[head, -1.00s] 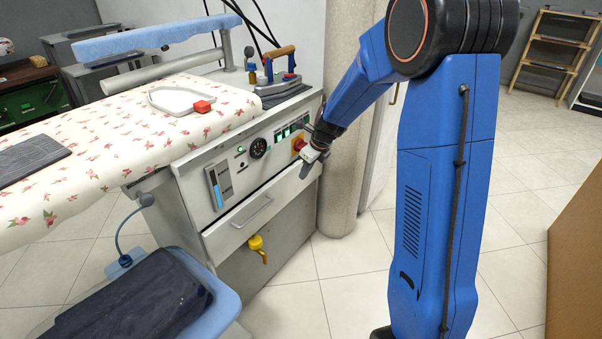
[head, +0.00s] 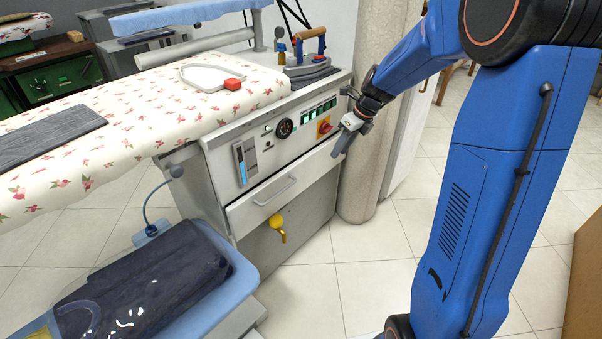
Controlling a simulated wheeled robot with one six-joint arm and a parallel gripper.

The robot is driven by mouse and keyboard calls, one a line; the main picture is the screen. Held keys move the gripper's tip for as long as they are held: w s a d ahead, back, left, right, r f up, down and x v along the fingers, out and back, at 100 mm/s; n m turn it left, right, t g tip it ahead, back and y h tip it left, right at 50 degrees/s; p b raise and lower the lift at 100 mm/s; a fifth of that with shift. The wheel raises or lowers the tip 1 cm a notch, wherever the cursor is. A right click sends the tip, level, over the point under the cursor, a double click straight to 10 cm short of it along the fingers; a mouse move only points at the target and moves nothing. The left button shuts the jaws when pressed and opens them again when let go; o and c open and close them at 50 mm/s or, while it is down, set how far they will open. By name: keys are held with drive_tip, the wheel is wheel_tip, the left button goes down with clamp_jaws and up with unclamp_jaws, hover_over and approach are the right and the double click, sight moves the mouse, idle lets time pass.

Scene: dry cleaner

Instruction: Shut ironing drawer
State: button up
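The ironing drawer (head: 285,199) is a pale, wide drawer front with a bar handle (head: 275,192), low in the control side of the ironing station. It seems to stand slightly forward of the cabinet, but how far is hard to tell. My gripper (head: 341,147) hangs beside the right end of the drawer front, near the red switch, with a dark finger pointing down. Whether it touches the drawer is unclear. The finger gap is not clearly visible, and nothing is seen held.
The flowered ironing board (head: 130,130) juts out above left. A blue padded board (head: 215,318) with dark folded cloth lies front left. A yellow tap (head: 278,226) sticks out below the drawer. A round column (head: 368,190) stands right of the cabinet. Tiled floor in front is clear.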

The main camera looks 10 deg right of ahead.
drive_tip(key=s+a+f+m+g+y, duration=0.2)
drive_tip(key=s+a+f+g+y, duration=0.1)
drive_tip(key=f, duration=0.4)
drive_tip(key=m+g+y, duration=0.3)
drive_tip(key=m+y, duration=0.1)
drive_tip(key=y, duration=0.6)
approach(277, 193)
drive_tip(key=x, duration=1)
drive_tip(key=shift+f, duration=0.3)
clamp_jaws()
